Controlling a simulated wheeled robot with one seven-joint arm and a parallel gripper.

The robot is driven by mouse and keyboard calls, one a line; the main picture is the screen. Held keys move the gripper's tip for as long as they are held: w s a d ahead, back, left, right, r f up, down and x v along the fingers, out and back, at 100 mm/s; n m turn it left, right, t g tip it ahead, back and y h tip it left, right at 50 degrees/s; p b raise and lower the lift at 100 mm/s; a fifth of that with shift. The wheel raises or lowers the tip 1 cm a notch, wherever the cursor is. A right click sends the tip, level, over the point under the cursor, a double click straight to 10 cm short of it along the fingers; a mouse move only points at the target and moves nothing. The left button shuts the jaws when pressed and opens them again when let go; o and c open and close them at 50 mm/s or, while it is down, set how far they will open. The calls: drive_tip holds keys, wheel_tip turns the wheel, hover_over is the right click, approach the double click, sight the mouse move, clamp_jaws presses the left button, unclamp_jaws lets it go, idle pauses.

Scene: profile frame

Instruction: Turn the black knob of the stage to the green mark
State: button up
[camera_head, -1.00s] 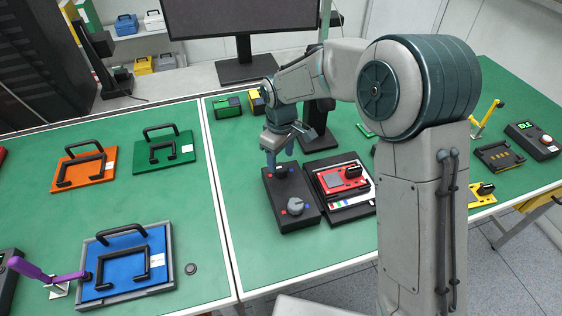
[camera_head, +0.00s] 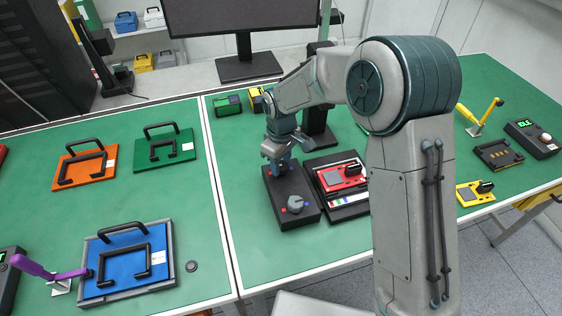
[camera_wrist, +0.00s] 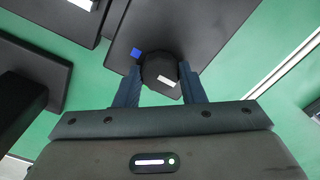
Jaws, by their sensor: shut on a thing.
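The stage is a black box (camera_head: 284,215) on the green table, with a grey knob (camera_head: 295,203) at its near end. My gripper (camera_head: 279,171) is over the far end of the box, pointing down. In the wrist view my gripper (camera_wrist: 160,88) is shut around the round black knob (camera_wrist: 158,66), one finger on each side. The knob has a white stripe (camera_wrist: 167,80) on its top, pointing toward the lower right of that view. A blue mark (camera_wrist: 136,53) lies on the box beside the knob. I cannot make out a green mark on the box.
A red device on a black tray (camera_head: 344,212) stands close to the right of the box. Green (camera_head: 228,105) and yellow boxes stand at the back. The table left of the box is clear.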

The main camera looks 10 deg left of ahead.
drive_tip(key=m+b, duration=0.3)
drive_tip(key=m, duration=0.1)
drive_tip(key=shift+f, duration=0.1)
drive_tip(key=m+b, duration=0.2)
drive_tip(key=m, duration=0.2)
drive_tip(key=shift+m, duration=0.3)
drive_tip(key=m+b, duration=0.1)
drive_tip(key=m, duration=0.3)
drive_tip(key=shift+a+m+b, duration=0.1)
drive_tip(key=shift+m+b, duration=0.2)
drive_tip(key=shift+m, duration=2.2)
drive_tip(key=o, duration=1)
